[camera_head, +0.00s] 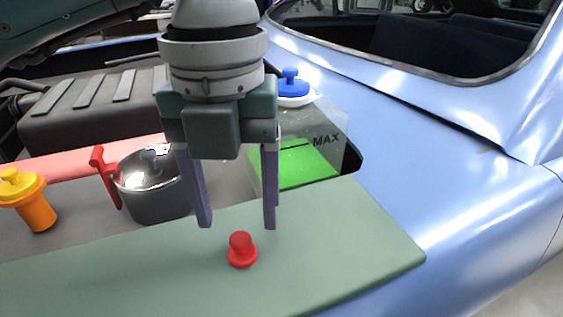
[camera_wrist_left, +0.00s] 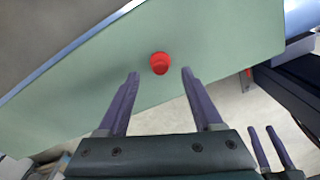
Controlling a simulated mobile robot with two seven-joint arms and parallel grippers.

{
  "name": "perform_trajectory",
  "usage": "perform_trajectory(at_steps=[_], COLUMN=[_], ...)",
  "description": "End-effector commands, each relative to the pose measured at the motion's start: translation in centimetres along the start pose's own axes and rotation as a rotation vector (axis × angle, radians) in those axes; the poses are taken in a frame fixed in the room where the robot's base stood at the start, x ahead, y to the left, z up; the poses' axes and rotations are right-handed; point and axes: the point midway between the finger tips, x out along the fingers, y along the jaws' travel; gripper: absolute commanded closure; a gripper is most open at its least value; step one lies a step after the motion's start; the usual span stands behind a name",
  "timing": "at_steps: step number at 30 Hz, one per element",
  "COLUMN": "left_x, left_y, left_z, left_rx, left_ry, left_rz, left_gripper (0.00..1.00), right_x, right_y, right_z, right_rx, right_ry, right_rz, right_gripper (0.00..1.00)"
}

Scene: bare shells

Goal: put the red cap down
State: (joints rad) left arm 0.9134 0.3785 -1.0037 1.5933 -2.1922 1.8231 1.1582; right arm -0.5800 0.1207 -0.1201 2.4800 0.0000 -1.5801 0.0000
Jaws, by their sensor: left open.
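The red cap (camera_head: 241,250) stands upright on the pale green board (camera_head: 350,240). Nothing holds it. My left gripper (camera_head: 240,226) is open and empty, with its fingers pointing down above and behind the cap in the head view. In the left wrist view the red cap (camera_wrist_left: 160,63) lies between and just beyond the two spread fingertips of my left gripper (camera_wrist_left: 160,72), apart from both. My right gripper (camera_wrist_left: 261,128) shows at the lower right of the left wrist view, with its two fingers apart and nothing between them.
Behind the board are a metal pot (camera_head: 152,190) with a red clip (camera_head: 106,177), an orange filler with a yellow cap (camera_head: 20,187), and a clear tank of green fluid (camera_head: 305,165) with a blue cap (camera_head: 290,84). Blue car bodywork (camera_head: 450,170) is at right. The board around the cap is clear.

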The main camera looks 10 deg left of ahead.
Motion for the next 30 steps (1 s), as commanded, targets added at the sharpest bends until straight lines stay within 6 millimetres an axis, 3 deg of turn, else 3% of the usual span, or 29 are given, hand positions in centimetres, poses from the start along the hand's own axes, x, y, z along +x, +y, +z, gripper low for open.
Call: perform_trajectory(at_steps=[3, 9, 15, 24, 27, 29, 30], left_x=[-2.9, -6.4, -7.7, -7.7, -7.5, -7.6, -8.1], left_y=[-0.1, 0.0, 0.0, -0.2, -2.2, -4.6, -6.7], left_z=[0.1, 0.1, 0.0, -0.2, -1.3, -2.8, -4.2], left_rx=[0.002, 0.0, 0.001, 0.006, 0.055, 0.109, 0.151], left_ry=[-0.006, -0.003, 0.001, 0.005, 0.041, 0.084, 0.121], left_rz=[-0.002, -0.001, -0.001, -0.011, -0.105, -0.226, -0.338], left_gripper=[0.33, 0.33, 0.33, 0.33, 0.33, 0.33, 0.33], right_x=[0.0, 0.1, 0.1, 0.0, -0.4, -0.8, -1.1], right_y=[0.0, 0.0, 0.0, 0.0, 0.0, 0.0, 0.0], right_z=[0.0, 0.0, 0.0, 0.0, -0.1, -0.3, -0.4], right_rx=[0.0, 0.0, 0.001, 0.001, 0.001, 0.001, 0.001], right_ry=[0.0, 0.0, 0.0, 0.001, 0.001, 0.0, 0.0], right_rz=[0.0, 0.0, 0.0, -0.001, -0.001, -0.001, -0.001], right_gripper=[0.5, 0.5, 0.5, 0.5, 0.5, 0.5, 0.5])
